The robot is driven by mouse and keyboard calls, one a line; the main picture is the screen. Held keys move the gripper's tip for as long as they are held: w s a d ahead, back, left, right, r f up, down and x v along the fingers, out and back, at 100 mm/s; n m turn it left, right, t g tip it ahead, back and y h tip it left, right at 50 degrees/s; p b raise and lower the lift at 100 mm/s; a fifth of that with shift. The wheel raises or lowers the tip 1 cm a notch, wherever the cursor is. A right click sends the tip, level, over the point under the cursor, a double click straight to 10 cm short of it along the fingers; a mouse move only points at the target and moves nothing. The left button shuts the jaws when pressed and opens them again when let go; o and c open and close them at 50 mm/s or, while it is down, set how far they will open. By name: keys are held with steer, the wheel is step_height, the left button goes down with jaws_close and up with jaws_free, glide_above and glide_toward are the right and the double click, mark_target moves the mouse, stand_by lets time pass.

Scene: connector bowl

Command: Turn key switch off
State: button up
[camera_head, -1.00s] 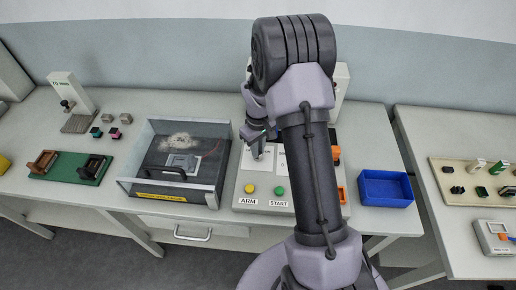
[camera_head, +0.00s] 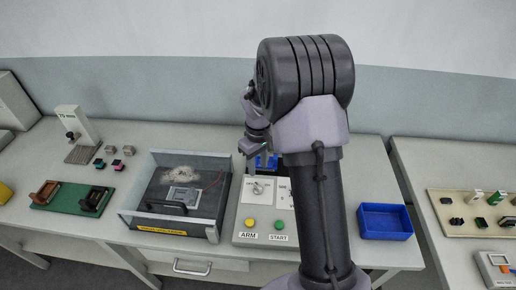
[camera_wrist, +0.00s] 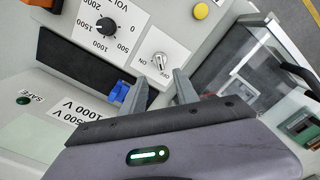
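The key switch (camera_wrist: 160,63) is a small silver key on a white plate marked ON and OFF. It also shows on the grey control panel in the head view (camera_head: 258,188). In the wrist view the key stands just beyond my gripper (camera_wrist: 160,90), whose two fingers are apart with nothing between them. In the head view my gripper (camera_head: 251,148) is above and behind the switch, clear of it. I cannot tell for certain which mark the key points to.
The panel carries a yellow ARM button (camera_head: 250,223), a green START button (camera_head: 279,224) and a voltage dial (camera_wrist: 105,24). A clear-lidded box (camera_head: 180,190) stands left of it, a blue bin (camera_head: 385,221) right. A blue part (camera_wrist: 120,92) is near one finger.

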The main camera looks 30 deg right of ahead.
step_height(320, 180, up, 8)
steer(key=p, duration=0.1)
steer(key=shift+f, duration=0.15)
